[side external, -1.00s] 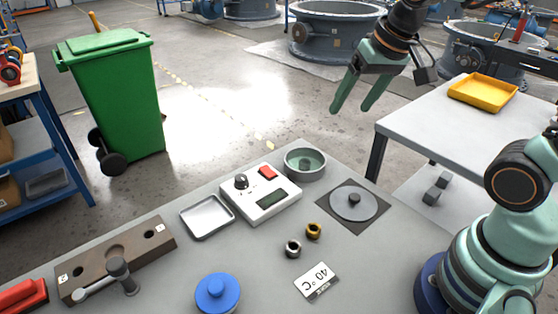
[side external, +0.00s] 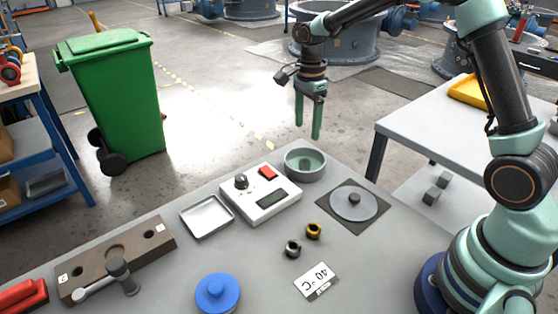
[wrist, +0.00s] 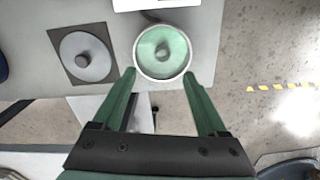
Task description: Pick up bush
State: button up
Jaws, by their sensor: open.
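Two small ring-shaped bushes stand on the grey table, a brass-coloured one (side external: 313,230) and a steel-coloured one (side external: 292,249) just left of and nearer than it. Which one the task means I cannot tell. My gripper (side external: 308,132) is open and empty, pointing down, above and behind the round metal pot (side external: 305,175) at the table's far corner. In the wrist view the open fingertips (wrist: 158,73) are spread near the pot (wrist: 163,76), which has greenish contents and a small dark lump in it. The bushes are not visible in the wrist view.
A white device (side external: 266,210) with a red button stands left of the pot, a tray (side external: 207,229) beside it. A round plate (side external: 340,211) with a knob lies on a dark mat to the right. A 40 °C card (side external: 317,282) lies near the bushes.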

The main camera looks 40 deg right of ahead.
send_over(305, 159)
jog(key=s+a, duration=0.1)
notch_tip(305, 159, down, 7)
jog(key=shift+s+a+r, duration=0.1)
jog(key=shift+a+r, duration=0.05)
jog(key=shift+w+d+f, duration=0.1)
jog(key=shift+d+f, duration=0.05)
jog(key=shift+f, duration=1.15)
jog(key=shift+w+d+f, duration=0.1)
jog(key=shift+f, duration=1.2)
grip_shut()
jog(key=shift+r, duration=0.1)
